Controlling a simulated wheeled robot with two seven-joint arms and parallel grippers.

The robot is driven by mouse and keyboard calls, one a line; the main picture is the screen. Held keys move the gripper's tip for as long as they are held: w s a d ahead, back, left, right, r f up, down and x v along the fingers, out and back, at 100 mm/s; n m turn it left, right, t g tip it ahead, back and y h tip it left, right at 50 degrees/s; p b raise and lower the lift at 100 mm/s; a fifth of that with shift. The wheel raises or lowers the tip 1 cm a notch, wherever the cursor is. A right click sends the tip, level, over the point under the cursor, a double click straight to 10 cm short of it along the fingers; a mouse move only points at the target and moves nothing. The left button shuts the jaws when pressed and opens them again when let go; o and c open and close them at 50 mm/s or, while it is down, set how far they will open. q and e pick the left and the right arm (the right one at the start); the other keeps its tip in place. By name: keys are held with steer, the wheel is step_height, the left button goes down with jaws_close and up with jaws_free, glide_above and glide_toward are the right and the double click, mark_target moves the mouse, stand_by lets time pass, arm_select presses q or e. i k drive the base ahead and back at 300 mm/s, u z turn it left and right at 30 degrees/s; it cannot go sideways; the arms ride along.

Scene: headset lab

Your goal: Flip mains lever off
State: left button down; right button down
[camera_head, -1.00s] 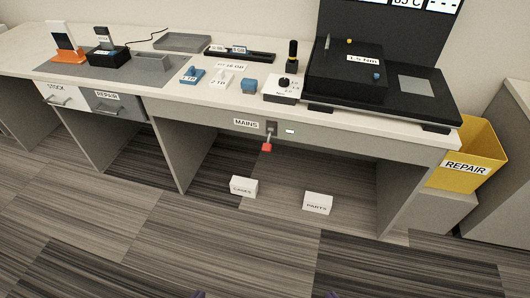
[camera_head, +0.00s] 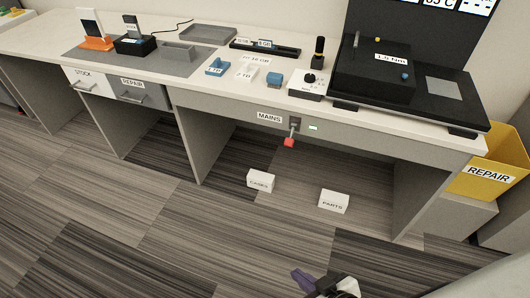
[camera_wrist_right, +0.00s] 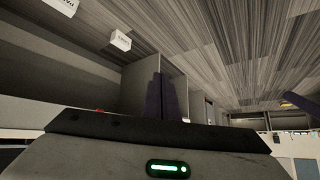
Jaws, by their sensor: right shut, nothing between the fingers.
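The mains lever (camera_head: 291,135), with a red tip, sits on the front panel of the bench, right of the MAINS label (camera_head: 269,117). It points out and down from its dark mount. My right gripper (camera_head: 299,276), with purple fingers, is low at the bottom of the head view, well apart from the lever. It is shut and empty. Its purple fingers also show in the right wrist view (camera_wrist_right: 160,97). My left gripper is not in view.
Under the bench (camera_head: 240,95), two white boxes, one (camera_head: 260,182) left and one labelled PARTS (camera_head: 333,202), stand on the floor. A yellow REPAIR bin (camera_head: 487,172) stands at the right. Open floor lies before the lever.

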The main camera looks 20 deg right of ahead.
mark_target(289, 141)
steer(key=i, duration=0.35)
steer(key=z, duration=1.75)
steer(key=i, duration=0.5)
steer(key=u, duration=0.05)
